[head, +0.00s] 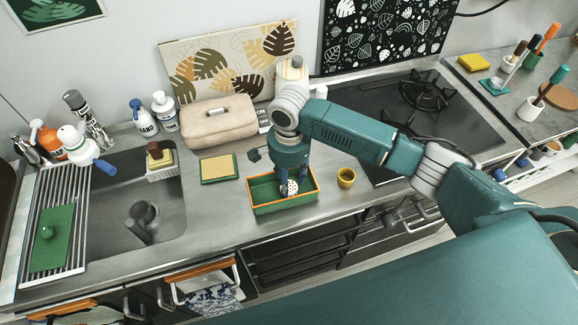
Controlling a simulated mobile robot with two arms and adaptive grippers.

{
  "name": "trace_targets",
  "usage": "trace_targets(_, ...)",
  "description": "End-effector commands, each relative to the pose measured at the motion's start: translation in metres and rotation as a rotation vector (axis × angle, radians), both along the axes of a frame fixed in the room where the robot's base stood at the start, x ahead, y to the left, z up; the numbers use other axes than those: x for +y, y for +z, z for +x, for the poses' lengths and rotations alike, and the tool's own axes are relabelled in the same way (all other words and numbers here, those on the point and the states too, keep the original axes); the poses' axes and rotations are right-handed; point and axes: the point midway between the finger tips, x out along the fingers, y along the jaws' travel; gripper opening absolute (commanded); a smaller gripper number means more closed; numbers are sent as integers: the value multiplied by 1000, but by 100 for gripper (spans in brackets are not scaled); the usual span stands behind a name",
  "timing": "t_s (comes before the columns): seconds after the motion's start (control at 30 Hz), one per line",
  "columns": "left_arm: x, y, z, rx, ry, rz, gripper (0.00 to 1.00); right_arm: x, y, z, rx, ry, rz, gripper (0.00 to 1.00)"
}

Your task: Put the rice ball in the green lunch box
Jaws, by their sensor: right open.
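The green lunch box (288,205) with an orange rim stands open near the front edge of the counter, in the middle of the head view. The rice ball (290,187), white with dark specks, is inside the box, right of its middle. My right gripper (291,187) points down into the box from above, open, with its fingers around the rice ball. The fingers partly hide the ball, and I cannot tell whether they touch it. My left gripper is not in view.
A small yellow cup (346,178) stands just right of the box. A green-edged yellow board (218,168) and a beige case (220,122) are to its left and behind. The sink (130,213) lies left, the black cooktop (385,110) right. Clear counter separates sink and box.

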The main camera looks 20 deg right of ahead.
Motion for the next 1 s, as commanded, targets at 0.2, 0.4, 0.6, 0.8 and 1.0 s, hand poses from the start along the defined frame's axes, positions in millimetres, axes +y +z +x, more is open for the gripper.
trace_targets(0.2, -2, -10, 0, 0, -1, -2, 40, 0, 48, 2, -4, 0, 1, 46)
trace_targets(0.4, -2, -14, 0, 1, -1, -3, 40, 0, 79, 1, -2, 0, 0, 46)
trace_targets(0.6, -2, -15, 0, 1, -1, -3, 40, -1, 90, 1, 0, -1, 0, 46)
trace_targets(0.8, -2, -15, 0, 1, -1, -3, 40, -1, 91, 1, 0, -1, 0, 46)
trace_targets(1.0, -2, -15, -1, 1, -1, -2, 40, -1, 91, 1, 0, -1, -1, 46)
